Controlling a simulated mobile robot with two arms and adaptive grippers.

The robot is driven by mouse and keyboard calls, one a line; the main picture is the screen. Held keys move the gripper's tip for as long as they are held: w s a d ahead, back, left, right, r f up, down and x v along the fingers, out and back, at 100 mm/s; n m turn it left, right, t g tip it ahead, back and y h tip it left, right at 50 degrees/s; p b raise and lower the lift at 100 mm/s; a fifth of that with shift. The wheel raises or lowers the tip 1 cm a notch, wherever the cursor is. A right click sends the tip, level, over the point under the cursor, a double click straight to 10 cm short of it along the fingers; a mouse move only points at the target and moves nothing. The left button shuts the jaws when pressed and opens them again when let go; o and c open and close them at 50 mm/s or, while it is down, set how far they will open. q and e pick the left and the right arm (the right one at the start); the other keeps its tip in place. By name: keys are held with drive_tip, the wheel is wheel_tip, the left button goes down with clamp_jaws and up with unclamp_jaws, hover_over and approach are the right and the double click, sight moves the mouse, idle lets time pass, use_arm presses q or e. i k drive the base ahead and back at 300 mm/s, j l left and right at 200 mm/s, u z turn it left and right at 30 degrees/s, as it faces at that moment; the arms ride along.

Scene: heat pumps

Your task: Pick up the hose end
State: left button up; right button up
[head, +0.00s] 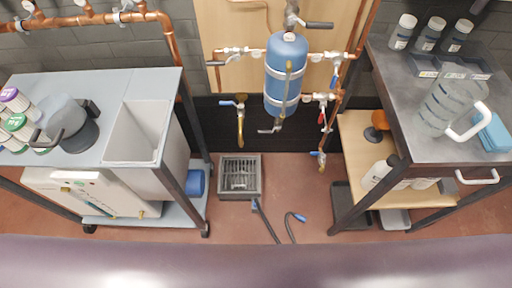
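A dark hose (265,222) lies on the red-brown floor in the middle of the head view. One hose end (256,204) is just off the lower right corner of the grey drain box. Another hose end (299,217), with a blue tip, curves up to its right. The lower part of the hose is hidden behind the dark purple surface at the bottom of the picture. Whether both ends belong to one hose cannot be seen. Neither of my grippers shows in the head view.
A drain box (240,195) stands on the floor below a blue tank (286,75) with copper pipes and valves. A left cart (95,85) and a right cart (425,150), both loaded, flank it. Floor between the carts is mostly free.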

sight(302, 219)
drive_tip(key=k, duration=1.55)
